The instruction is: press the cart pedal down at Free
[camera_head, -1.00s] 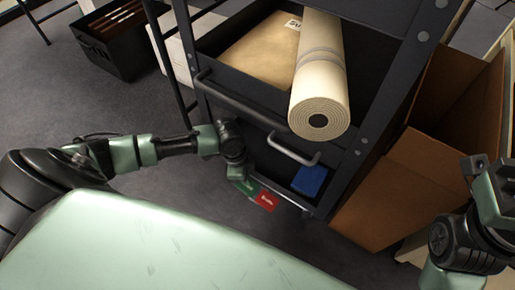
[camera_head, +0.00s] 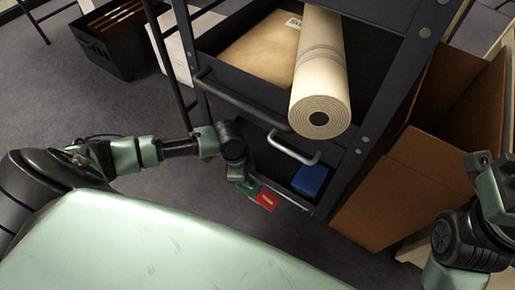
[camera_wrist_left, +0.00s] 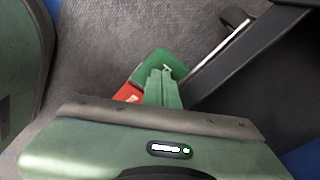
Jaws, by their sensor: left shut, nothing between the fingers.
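The cart pedal has a green half (camera_head: 254,189) and a red half (camera_head: 266,201), low at the front of the dark cart (camera_head: 362,140). The lettering is too small to read surely. My left gripper (camera_head: 245,186) is shut and empty, its tips at the green half. In the left wrist view the shut fingers (camera_wrist_left: 165,76) overlap the green half (camera_wrist_left: 152,62), and the red half (camera_wrist_left: 128,92) shows partly behind them. The fingertips seem to touch the green surface. My right gripper (camera_head: 488,180) is at the right edge, partly cut off.
The cart carries a cream roll (camera_head: 320,75) that juts out over the front, a brown parcel (camera_head: 262,50) and, lower, a blue item (camera_head: 310,180). An open cardboard box (camera_head: 400,190) stands close on the right.

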